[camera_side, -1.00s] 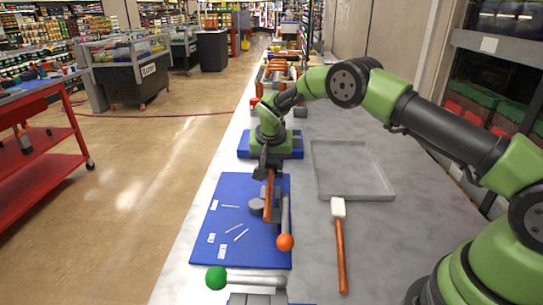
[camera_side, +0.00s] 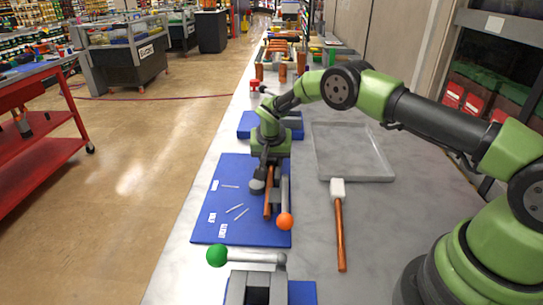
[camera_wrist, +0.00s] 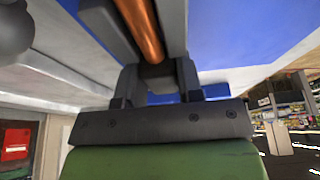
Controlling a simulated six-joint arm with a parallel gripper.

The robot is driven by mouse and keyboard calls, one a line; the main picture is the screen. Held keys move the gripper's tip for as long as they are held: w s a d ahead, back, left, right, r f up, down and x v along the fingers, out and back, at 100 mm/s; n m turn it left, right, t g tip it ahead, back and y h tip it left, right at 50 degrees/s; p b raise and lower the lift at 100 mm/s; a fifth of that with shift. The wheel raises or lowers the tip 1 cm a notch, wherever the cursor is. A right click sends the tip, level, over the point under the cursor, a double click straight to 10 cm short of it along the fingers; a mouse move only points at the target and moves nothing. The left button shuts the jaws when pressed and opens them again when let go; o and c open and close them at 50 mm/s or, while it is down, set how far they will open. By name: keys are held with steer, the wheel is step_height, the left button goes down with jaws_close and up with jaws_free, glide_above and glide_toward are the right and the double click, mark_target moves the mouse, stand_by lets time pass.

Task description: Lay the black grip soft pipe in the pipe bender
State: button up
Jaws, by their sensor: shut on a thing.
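My gripper (camera_side: 268,168) is shut on the black grip of the soft pipe. The pipe is a copper-coloured rod (camera_side: 268,203) that runs from my jaws towards the camera; it also shows in the wrist view (camera_wrist: 142,25), with its black end (camera_wrist: 158,76) between the fingers (camera_wrist: 157,85). The pipe bender on the blue mat has a grey round part (camera_side: 256,185) and a grey lever with an orange ball (camera_side: 285,221). The pipe lies between the round part and the lever in the picture. I cannot tell whether it touches the bender.
The blue mat (camera_side: 212,228) bears small silvery pins and white labels. A mallet (camera_side: 339,220) and an empty grey tray (camera_side: 355,178) lie to the right. A clamp with a green-ball lever (camera_side: 217,255) stands in front. A blue block (camera_side: 247,125) is behind my gripper.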

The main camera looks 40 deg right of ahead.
steer(key=o, duration=1.1)
steer(key=v, duration=1)
